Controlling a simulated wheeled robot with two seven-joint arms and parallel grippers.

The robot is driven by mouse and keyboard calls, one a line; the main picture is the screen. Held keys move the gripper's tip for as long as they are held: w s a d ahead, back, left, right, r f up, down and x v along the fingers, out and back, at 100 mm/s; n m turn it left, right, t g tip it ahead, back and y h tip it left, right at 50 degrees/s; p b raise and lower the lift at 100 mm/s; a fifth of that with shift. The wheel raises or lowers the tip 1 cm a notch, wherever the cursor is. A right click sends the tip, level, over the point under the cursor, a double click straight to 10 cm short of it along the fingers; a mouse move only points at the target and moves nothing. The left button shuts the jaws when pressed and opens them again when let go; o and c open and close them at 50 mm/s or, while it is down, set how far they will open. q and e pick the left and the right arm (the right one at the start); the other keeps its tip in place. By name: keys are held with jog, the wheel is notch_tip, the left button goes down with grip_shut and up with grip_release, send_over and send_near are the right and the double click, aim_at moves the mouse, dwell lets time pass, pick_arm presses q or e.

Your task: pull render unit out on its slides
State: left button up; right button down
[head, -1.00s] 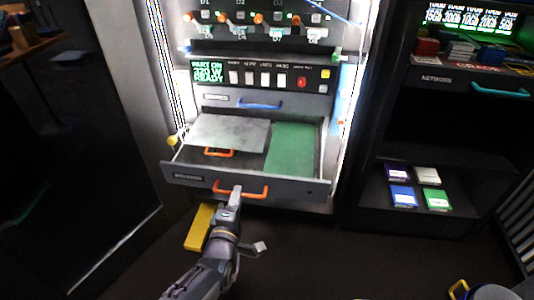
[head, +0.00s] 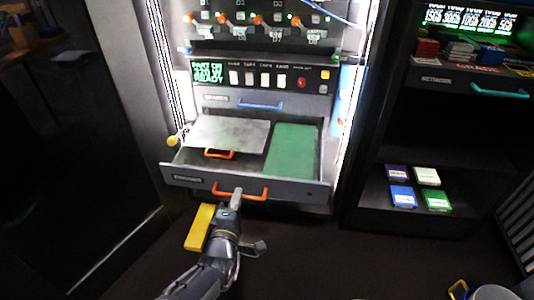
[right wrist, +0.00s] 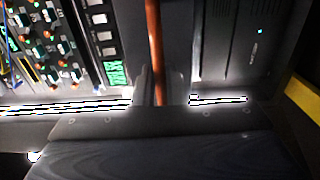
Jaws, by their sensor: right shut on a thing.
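The render unit, a wide grey drawer (head: 290,189) with an orange front handle (head: 256,195), stands out from the rack on its slides. Its label is too blurred to read. Inside show a grey plate (head: 230,131), a second orange handle (head: 219,154) and a green board (head: 292,148). My right gripper (head: 237,193) is shut on the middle of the front handle, and its fingers partly hide the bar. In the right wrist view an orange bar (right wrist: 153,50) runs down the middle; the fingertips are hard to make out there. My left gripper is not in view.
Above the drawer are a blue-handled drawer (head: 260,105) and a control panel with a green screen (head: 207,72). A yellow block (head: 199,227) lies below left. A dark shelf (head: 415,213) with several coloured boxes stands right. The floor in front looks mostly clear.

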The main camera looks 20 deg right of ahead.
jog(key=shift+p+v, duration=0.6)
jog(key=shift+v, duration=1.05)
jog(key=c, duration=1.5)
grip_release()
jog(key=p+v, duration=0.1)
jog(key=v, duration=0.4)
jog(key=shift+p, duration=0.3)
